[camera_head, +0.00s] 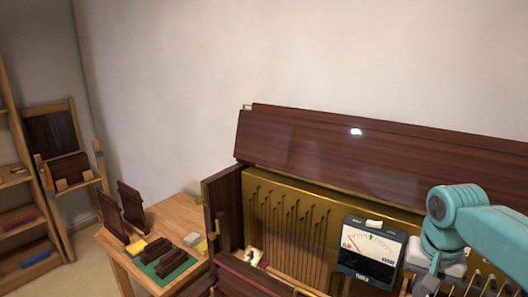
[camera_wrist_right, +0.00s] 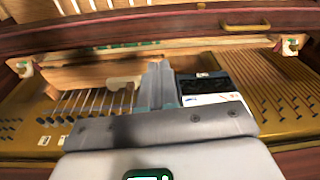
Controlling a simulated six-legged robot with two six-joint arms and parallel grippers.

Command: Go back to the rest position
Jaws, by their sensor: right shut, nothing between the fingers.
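My right arm (camera_head: 455,215), teal and grey, comes in from the right in the head view and hangs over the open piano (camera_head: 325,190). My right gripper (camera_wrist_right: 160,72) is shut and empty in the wrist view, with its fingers together above the piano's inside. A tuner (camera_head: 370,250) with a dial and needle stands just left of the arm in the head view. It also shows in the wrist view (camera_wrist_right: 208,88), close to the right of the fingers. My left gripper is not in view.
The raised piano lid (camera_head: 370,150) slopes behind the arm. Strings and a brass frame (camera_head: 285,215) lie open inside. At left, a wooden table (camera_head: 180,215) holds dark blocks (camera_head: 172,263), a green mat and upright panels (camera_head: 132,205). Shelves (camera_head: 25,215) stand far left.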

